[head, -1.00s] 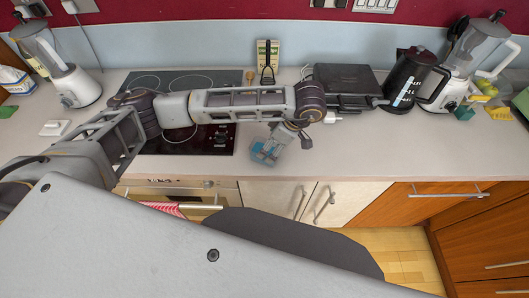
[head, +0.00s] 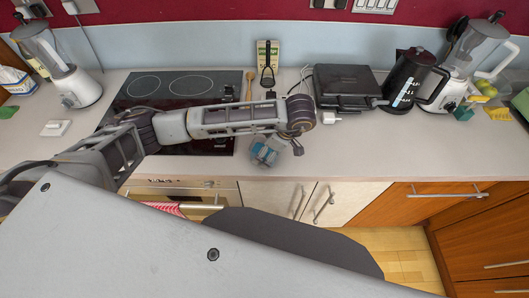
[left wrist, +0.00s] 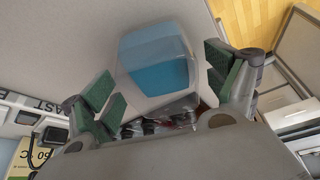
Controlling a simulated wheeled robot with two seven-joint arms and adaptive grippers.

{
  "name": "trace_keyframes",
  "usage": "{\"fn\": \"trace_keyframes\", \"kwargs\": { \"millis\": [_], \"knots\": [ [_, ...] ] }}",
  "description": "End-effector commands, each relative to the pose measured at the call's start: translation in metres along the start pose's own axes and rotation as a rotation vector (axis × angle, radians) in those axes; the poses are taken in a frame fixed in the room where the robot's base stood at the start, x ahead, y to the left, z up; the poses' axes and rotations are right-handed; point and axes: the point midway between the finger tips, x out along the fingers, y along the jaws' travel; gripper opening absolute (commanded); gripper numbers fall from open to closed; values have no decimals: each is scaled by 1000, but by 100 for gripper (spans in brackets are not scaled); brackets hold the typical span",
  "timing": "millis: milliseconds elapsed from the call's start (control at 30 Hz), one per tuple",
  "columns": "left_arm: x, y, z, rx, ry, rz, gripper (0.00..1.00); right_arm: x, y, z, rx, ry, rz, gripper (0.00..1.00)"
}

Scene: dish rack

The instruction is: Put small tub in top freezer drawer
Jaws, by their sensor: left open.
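The small tub (head: 263,152) is clear with a blue part, and sits at the front edge of the counter, partly covered by my left gripper (head: 268,149). In the left wrist view the tub (left wrist: 152,75) lies between the two green-padded fingers of my left gripper (left wrist: 165,82), nearer the fingertips. The fingers are apart, with gaps on both sides of the tub. My right gripper is in neither view. I cannot identify the freezer drawer in these frames.
The black hob (head: 180,92) lies left of the tub. A black grill (head: 345,82), a kettle (head: 412,78) and a blender (head: 475,60) stand at the back right. The counter (head: 400,150) right of the tub is clear. Wooden drawers (head: 440,200) are below right.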

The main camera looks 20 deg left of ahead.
Motion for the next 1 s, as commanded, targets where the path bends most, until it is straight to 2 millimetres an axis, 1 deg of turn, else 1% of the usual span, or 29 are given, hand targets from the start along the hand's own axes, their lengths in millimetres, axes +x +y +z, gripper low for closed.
{"fn": "trace_keyframes", "kwargs": {
  "millis": [100, 200, 667, 700, 1000],
  "knots": [
    [8, 0, 0, 0, 0, -1, 88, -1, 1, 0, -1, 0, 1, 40],
    [10, 0, 0, 0, -1, 1, 88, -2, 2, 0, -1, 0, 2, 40],
    [11, 0, 0, 0, -1, 2, 88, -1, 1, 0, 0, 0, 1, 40],
    [11, 0, 0, 0, 0, 2, 86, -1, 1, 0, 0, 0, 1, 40],
    [11, 0, 0, 0, -1, 2, 48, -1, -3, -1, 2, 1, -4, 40]
  ]
}}
